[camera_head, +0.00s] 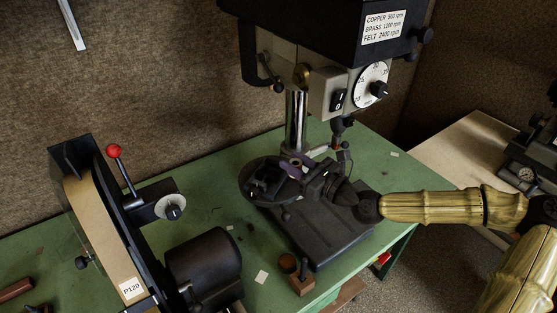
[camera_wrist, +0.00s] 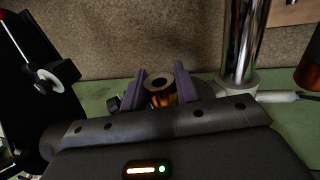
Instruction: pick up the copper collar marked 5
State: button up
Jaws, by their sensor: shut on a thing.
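The copper collar (camera_wrist: 161,98) is a short copper ring with a dark hole in its top. It stands upright between the two purple fingers of my gripper (camera_wrist: 162,85) in the wrist view. My gripper is shut on it. No number shows on the part of the collar that I can see. In the head view my gripper (camera_head: 291,166) is over the drill press table, beside the steel column, and my wrist hides the collar. I cannot tell whether the collar still touches what is under it.
The drill press (camera_head: 315,80) rises over my gripper, with its chuck (camera_head: 342,127) and bright column (camera_head: 296,120) close by. A belt sander (camera_head: 108,240) with a red-knobbed lever stands at left. A small wooden block (camera_head: 303,280) is near the green bench's (camera_head: 215,205) front edge.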

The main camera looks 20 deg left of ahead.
jog(key=b+v, duration=0.1)
jog(key=v, duration=0.9)
jog(key=shift+b, duration=0.4)
jog(key=shift+s, duration=0.1)
